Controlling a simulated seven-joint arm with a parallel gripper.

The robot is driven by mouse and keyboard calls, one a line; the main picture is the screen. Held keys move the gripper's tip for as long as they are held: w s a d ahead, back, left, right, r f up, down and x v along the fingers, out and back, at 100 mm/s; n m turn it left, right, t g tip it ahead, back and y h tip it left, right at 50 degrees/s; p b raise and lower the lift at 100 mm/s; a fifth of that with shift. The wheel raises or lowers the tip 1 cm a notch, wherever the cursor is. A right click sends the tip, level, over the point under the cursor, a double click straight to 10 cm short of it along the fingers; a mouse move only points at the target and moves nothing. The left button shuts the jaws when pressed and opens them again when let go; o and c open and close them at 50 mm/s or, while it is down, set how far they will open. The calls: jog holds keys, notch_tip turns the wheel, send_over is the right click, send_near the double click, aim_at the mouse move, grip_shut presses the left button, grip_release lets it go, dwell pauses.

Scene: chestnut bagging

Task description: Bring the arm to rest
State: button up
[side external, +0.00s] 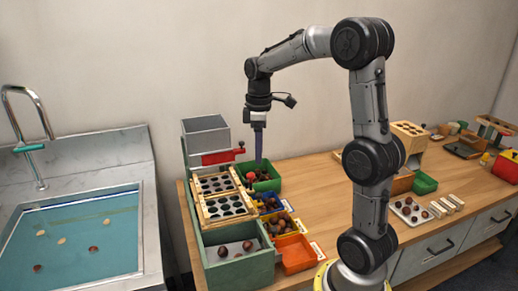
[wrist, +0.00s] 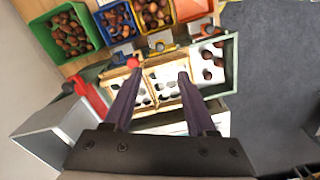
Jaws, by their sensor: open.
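My gripper (side external: 258,157) hangs from the raised, bent arm with its fingers pointing down. In the side view it is above the sorting station, in front of the green bin. In the wrist view my gripper (wrist: 160,75) has its two dark fingers spread apart with nothing between them. Beneath them are the wooden-framed trays with round holes (side external: 222,195). Whether the fingertips touch anything is hard to tell, but they appear to be clear above the trays.
A grey hopper (side external: 206,135) with a red lever stands behind the trays. The green bin (wrist: 53,50), blue bin (wrist: 103,16), yellow bin (wrist: 174,22) and orange bin (side external: 296,254) stand alongside. A sink (side external: 78,240) is left. A chestnut tray (side external: 424,221) lies right.

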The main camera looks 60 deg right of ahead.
jog(key=shift+r, duration=0.1)
jog(key=s+a+r+n+t, duration=0.1)
jog(key=s+a+r+t, duration=0.1)
jog(key=s+a+r, duration=0.3)
jog(key=a+r+n+t, duration=0.1)
jog(key=a+r, duration=0.1)
jog(key=a, duration=0.5)
jog(key=s+a+f+m+t, duration=0.1)
jog(key=s+a+f+m, duration=0.1)
jog(key=s, duration=0.3)
jog(key=s+a+f+m+t, duration=0.1)
jog(key=s+a+f+m, duration=0.1)
jog(key=s+a+m, duration=0.2)
jog(key=shift+s+a+f+m+t, duration=0.2)
jog(key=shift+s+f+m+t, duration=0.15)
jog(key=shift+s, duration=0.35)
dwell(0.4)
